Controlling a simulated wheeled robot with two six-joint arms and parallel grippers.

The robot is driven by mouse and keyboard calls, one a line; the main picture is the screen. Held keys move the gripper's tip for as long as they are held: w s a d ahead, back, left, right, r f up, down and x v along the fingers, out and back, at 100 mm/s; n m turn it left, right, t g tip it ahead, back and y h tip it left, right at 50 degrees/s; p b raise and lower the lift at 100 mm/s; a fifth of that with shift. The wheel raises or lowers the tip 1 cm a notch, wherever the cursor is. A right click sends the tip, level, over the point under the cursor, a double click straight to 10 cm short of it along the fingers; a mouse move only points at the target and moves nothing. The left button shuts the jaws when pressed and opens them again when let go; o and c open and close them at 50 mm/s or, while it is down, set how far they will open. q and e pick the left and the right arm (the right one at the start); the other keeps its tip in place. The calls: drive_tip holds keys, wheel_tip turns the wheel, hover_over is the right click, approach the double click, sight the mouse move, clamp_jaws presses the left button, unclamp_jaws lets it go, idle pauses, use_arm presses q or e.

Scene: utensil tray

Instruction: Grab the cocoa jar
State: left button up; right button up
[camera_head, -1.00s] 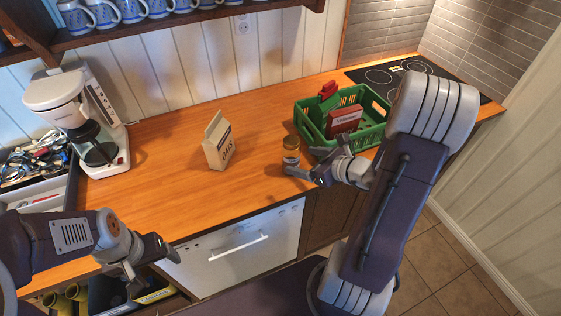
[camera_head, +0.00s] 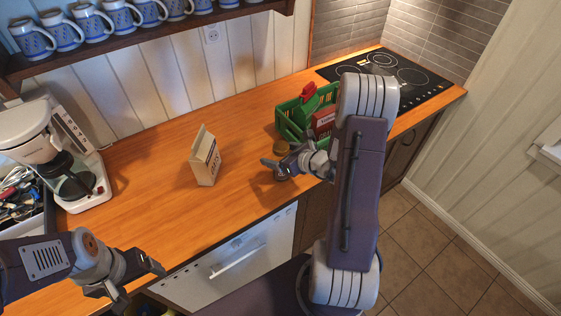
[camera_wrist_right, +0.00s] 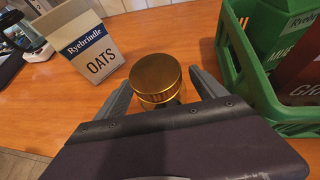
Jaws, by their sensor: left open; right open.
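A jar with a gold lid (camera_head: 281,147), apparently the cocoa jar, stands upright on the wooden counter in front of the green crate. In the right wrist view the jar (camera_wrist_right: 158,78) is between the two fingers of my right gripper, with gaps at its sides. Its lower part and any label are hidden by the gripper. My right gripper (camera_head: 276,168) is open at the jar, partly covering it in the head view. My left gripper (camera_head: 138,281) is open and empty, low at the left, in front of the counter edge.
A green crate (camera_head: 289,130) with a red box is just behind and right of the jar. An oats carton (camera_head: 204,160) stands to its left. A coffee maker (camera_head: 85,192) is further left. The counter between carton and jar is clear.

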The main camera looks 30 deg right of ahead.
drive_tip(key=shift+w+f, duration=0.45)
drive_tip(key=shift+w, duration=0.25)
drive_tip(key=shift+w+a, duration=0.1)
drive_tip(key=shift+a, duration=0.05)
drive_tip(key=c, duration=1.7)
wheel_tip(320, 180, up, 10)
drive_tip(key=shift+r+p, duration=0.1)
drive_tip(key=shift+p, duration=0.3)
